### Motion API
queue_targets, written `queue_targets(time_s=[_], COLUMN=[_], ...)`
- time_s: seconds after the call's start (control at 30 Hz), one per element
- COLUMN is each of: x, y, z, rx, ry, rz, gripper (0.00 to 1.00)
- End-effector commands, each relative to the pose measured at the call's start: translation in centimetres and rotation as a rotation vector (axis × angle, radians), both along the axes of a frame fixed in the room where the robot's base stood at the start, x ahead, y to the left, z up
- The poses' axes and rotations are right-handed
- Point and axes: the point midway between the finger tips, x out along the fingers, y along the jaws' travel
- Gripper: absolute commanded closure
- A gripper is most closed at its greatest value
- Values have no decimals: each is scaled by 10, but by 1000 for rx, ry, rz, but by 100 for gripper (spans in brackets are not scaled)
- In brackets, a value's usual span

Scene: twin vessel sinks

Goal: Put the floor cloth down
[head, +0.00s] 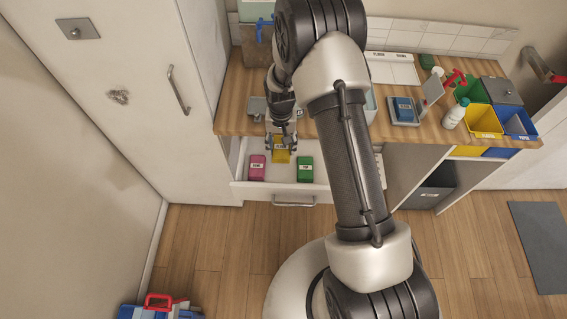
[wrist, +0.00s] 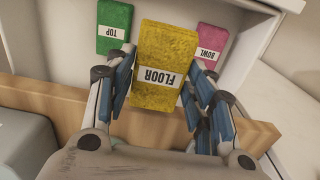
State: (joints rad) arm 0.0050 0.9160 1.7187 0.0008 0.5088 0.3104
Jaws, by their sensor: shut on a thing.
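The yellow floor cloth (wrist: 165,55), labelled FLOOR, is held between the two fingers of my gripper (wrist: 160,85). In the head view the yellow cloth (head: 281,156) is at the end of my arm, over the open white drawer (head: 290,187). My gripper (head: 281,141) is shut on it. A pink cloth (head: 257,167) labelled BOWL in the wrist view and a green cloth (head: 305,169) labelled TOP lie in the drawer, on either side of the yellow one. I cannot tell whether the yellow cloth touches the drawer floor.
The wooden counter (head: 235,100) edge is right behind the drawer. A blue cloth (head: 404,110) lies on a grey scale-like stand. Green, yellow and blue bins (head: 484,121) and a white bottle (head: 454,115) stand at the right. A tall white cabinet (head: 130,75) is at the left.

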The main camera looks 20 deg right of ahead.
Motion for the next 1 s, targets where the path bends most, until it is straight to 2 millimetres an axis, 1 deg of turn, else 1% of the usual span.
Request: queue_targets(time_s=[0.03, 0.1, 0.2, 0.3, 0.57, 0.7, 0.8, 1.0], x=[-1, -1, -1, 0, 0, -1, 0, 1], y=[0, 0, 0, 0, 0, 0, 0, 0], z=[-18, -37, -60, -76, -94, -117, -128, -128], rx=[0, 0, 1, 0, 0, 0, 0, 0], ry=[3, 2, 2, -1, -2, 0, -2, -3], rz=[1, 1, 1, 2, 2, 2, 2, 2], gripper=[71, 71, 71, 71, 71, 71, 71, 71])
